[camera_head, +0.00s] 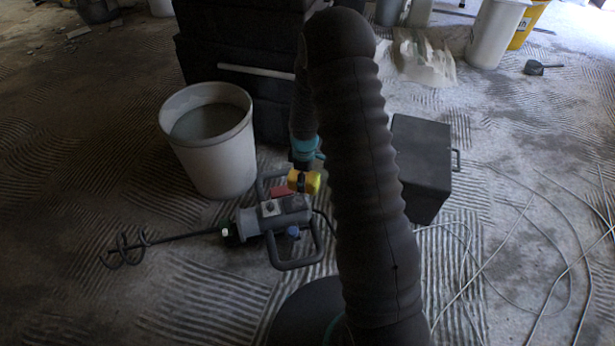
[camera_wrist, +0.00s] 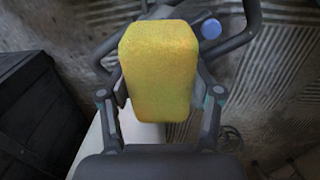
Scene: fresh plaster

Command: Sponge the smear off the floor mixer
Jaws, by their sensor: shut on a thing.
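The floor mixer (camera_head: 288,210) lies on the floor, a grey motor body with dark loop handles, a blue knob and a red patch on top. Its shaft and spiral paddle (camera_head: 125,248) point left. My gripper (camera_head: 303,172) is above the mixer's far side, shut on a yellow sponge (camera_head: 311,182). In the wrist view the sponge (camera_wrist: 160,70) sits between both fingers and covers most of the mixer. A handle (camera_wrist: 240,38) and the blue knob (camera_wrist: 210,28) show beside it. I cannot tell whether the sponge touches the mixer. No smear can be made out clearly.
A white bucket (camera_head: 222,165) of grey material stands just behind the mixer's left. A black box stack (camera_head: 235,50) is behind, and a dark case (camera_head: 418,160) stands right. Loose cables (camera_head: 520,235) lie at the right. The ridged floor at left is clear.

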